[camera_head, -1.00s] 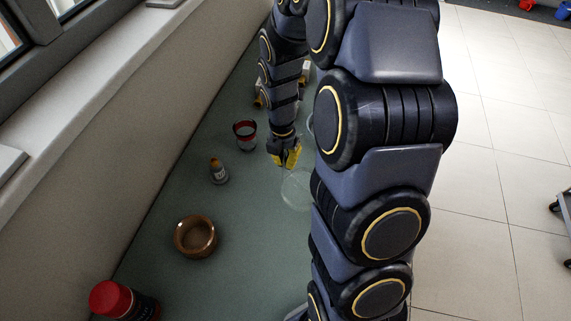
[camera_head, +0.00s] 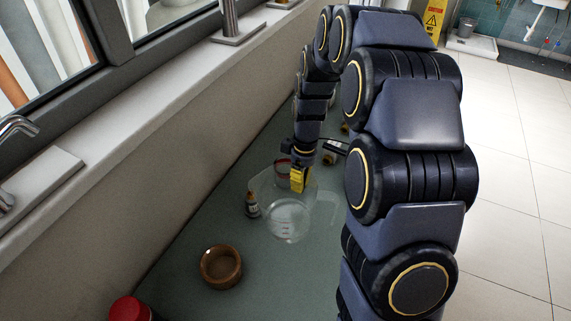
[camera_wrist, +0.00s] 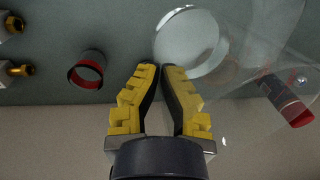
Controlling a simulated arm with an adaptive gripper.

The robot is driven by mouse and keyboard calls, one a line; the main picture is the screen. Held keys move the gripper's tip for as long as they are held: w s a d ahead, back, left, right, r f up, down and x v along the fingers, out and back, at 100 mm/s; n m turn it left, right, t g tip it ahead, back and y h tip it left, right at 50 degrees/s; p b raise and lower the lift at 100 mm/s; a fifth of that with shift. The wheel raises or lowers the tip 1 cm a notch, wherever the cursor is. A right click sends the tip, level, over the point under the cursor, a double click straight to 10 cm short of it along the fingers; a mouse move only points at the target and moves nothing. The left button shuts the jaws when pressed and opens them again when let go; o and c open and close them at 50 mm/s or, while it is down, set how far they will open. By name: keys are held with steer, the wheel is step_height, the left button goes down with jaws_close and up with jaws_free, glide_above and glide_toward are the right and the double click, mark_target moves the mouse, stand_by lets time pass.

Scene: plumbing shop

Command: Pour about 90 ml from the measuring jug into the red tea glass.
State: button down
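The clear measuring jug (camera_head: 287,222) with red markings is in the middle of the head view. Its wall also shows in the wrist view (camera_wrist: 225,75), filling the upper right. My gripper (camera_head: 299,182) is shut on the jug at its far side; its yellow fingertips (camera_wrist: 160,68) meet at the clear wall. The jug looks raised off the bench. I cannot tell its tilt or liquid level.
A brown bowl (camera_head: 221,267) and a red-capped container (camera_head: 128,309) are nearer. Brass fittings (camera_wrist: 18,70) lie beyond the glass. The wall borders the bench at left.

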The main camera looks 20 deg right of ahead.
mark_target(267, 172)
steer(key=shift+w+a+m, duration=0.35)
steer(key=shift+m, duration=0.65)
steer(key=w+a+m, duration=0.1)
steer(key=m, duration=0.3)
steer(key=w+a+m+t, duration=0.1)
steer(key=a+m, duration=0.1)
steer(key=m, duration=0.2)
steer(key=w+a+m, duration=0.2)
steer(key=m, duration=0.2)
steer(key=shift+r+t+y, duration=0.2)
steer(key=shift+t+y, duration=0.1)
steer(key=shift+y, duration=0.1)
steer(key=w+a+m+t+h, duration=0.1)
steer(key=w+a+m+h, duration=0.1)
steer(key=a+m, duration=0.7)
steer(key=shift+w+a+f+m, duration=0.4)
steer(key=shift+w+m, duration=0.2)
steer(key=shift+m, duration=2.3)
steer(key=shift+d, duration=0.15)
